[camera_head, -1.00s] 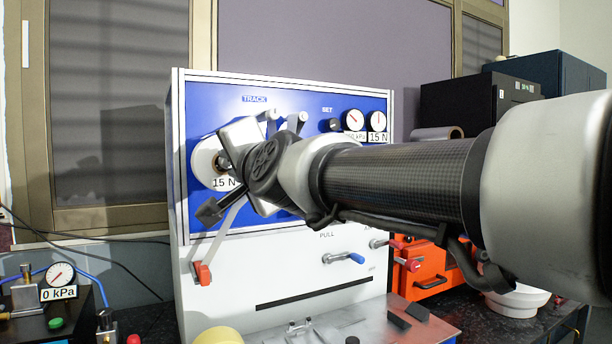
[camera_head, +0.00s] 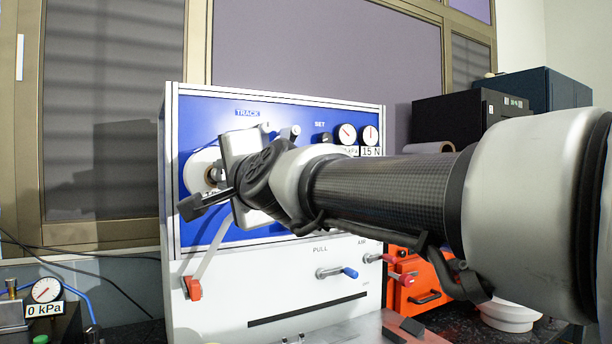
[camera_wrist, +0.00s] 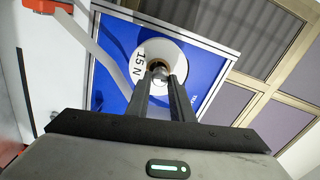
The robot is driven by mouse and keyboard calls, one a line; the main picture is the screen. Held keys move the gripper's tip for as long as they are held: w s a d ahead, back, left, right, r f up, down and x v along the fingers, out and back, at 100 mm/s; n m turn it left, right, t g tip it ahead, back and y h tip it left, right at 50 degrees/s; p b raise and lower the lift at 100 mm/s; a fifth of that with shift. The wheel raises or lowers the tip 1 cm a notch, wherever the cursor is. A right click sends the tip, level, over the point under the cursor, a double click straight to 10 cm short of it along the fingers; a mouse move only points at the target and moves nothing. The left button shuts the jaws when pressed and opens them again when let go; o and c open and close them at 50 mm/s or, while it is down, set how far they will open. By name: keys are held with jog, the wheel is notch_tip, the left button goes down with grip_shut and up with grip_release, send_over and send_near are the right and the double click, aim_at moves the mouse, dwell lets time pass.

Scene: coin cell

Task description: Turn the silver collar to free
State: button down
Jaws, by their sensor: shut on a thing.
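A small silver collar (camera_wrist: 158,68) sits at the centre of a white disc (camera_wrist: 168,52) on the blue panel. In the wrist view my gripper (camera_wrist: 160,78) reaches toward the panel with its two dark fingers closed on the collar. The fingers hide part of it. In the head view the disc (camera_head: 201,170) shows at the left of the panel (camera_head: 290,118), under the word TRACK.
A pale strip runs down to a red clip (camera_head: 192,287) on the white front. Below the panel are a blue-tipped PULL lever (camera_head: 349,272) and a red-tipped lever (camera_head: 377,284). Two gauges (camera_head: 347,134) sit upper right. A 0 kPa gauge (camera_head: 46,290) stands at the left.

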jog(key=c, duration=1.6)
grip_release()
jog(key=shift+o, duration=0.2)
jog(key=p+v, duration=0.1)
jog(key=v, duration=1.6)
jog(key=shift+s, duration=0.2)
